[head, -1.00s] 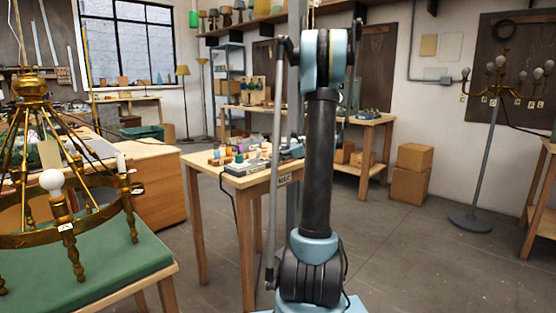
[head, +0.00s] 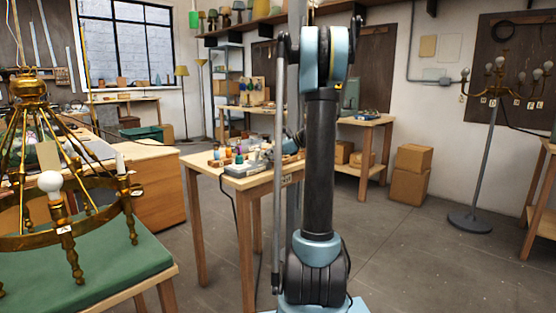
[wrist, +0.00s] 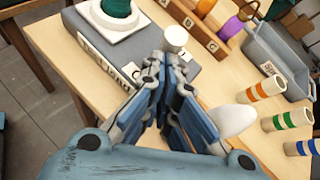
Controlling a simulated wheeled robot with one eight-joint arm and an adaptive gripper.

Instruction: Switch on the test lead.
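A grey box (wrist: 140,55) with a white label on its front edge lies on the wooden table in the wrist view; it looks like the test lead's unit. A green domed part (wrist: 117,8) sits on its white top plate. A small white round knob (wrist: 176,36) stands near the box's right end. My gripper (wrist: 168,60) points at this knob; its fingertips are together just in front of it, with nothing visible between them. Contact cannot be told.
Wooden blocks with coloured bottles (wrist: 232,25) stand behind the box. A grey bin (wrist: 275,62) is at the right. Several colour-banded tubes (wrist: 260,90) and a white rounded object (wrist: 232,121) lie right of my gripper. A brass chandelier (head: 62,205) stands on a green-topped table.

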